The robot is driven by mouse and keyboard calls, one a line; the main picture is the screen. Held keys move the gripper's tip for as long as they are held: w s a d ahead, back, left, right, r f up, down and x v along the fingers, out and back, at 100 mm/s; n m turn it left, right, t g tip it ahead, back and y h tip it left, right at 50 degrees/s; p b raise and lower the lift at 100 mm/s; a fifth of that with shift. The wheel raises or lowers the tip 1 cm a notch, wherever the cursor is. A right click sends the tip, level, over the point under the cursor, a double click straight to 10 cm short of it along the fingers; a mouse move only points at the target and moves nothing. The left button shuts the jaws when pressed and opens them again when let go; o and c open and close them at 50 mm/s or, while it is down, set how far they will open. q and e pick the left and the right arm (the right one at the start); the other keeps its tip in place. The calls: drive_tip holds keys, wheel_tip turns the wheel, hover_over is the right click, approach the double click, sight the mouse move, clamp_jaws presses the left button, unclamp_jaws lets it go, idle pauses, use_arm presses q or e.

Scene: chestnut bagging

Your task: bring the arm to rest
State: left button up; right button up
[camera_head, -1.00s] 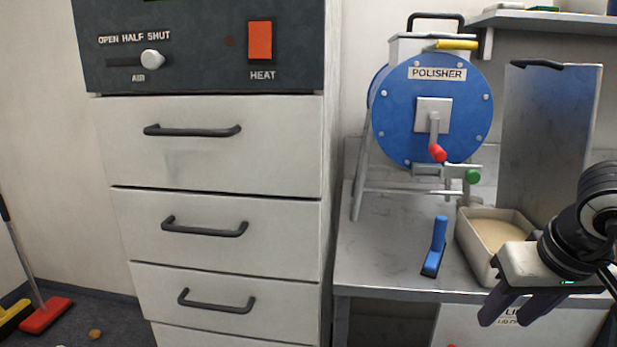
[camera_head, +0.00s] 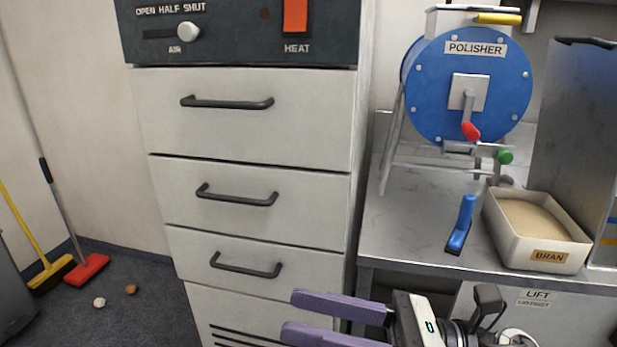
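My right gripper (camera_head: 318,317) shows at the bottom of the head view, its two purple fingers pointing left and set apart with nothing between them. It is in front of the lower drawers of the white cabinet (camera_head: 250,138) and below the front edge of the grey bench (camera_head: 400,262). My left gripper is not in the head view.
On the bench stand the blue polisher (camera_head: 430,100), a blue-handled brush (camera_head: 461,225) and a bran box (camera_head: 540,258). A yellow broom (camera_head: 50,274) and a red broom (camera_head: 88,270) lean at the left.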

drive_tip(key=w+d+f+m+t+h, duration=0.25)
drive_tip(key=f+m+t+h, duration=0.2)
drive_tip(key=m, duration=0.65)
drive_tip(key=w+d+f+m+t+h+p, duration=0.15)
drive_tip(key=d+f+m+t+h, duration=0.35)
drive_tip(key=m, duration=0.6)
drive_tip(key=w+d+f+m+t+h, duration=0.2)
drive_tip(key=w+d+f+m+t, duration=0.3)
drive_tip(key=m, duration=0.6)
drive_tip(key=s+d+f+m+g+h, duration=0.1)
drive_tip(key=s+f+m+g+h, duration=0.1)
drive_tip(key=s+f+m+g, duration=0.2)
drive_tip(key=s+d+f+m+g+h, duration=0.1)
drive_tip(key=s+f+m+g+h, duration=0.2)
drive_tip(key=s+f+m, duration=0.6)
drive_tip(key=s+f+g, duration=0.1)
drive_tip(key=s+f, duration=0.3)
drive_tip(key=f, duration=0.5)
drive_tip(key=shift+s+d+f+m+h, duration=0.15)
drive_tip(key=shift+d+m+h, duration=0.05)
drive_tip(key=shift+m+h, duration=0.2)
drive_tip(key=shift+g, duration=0.25)
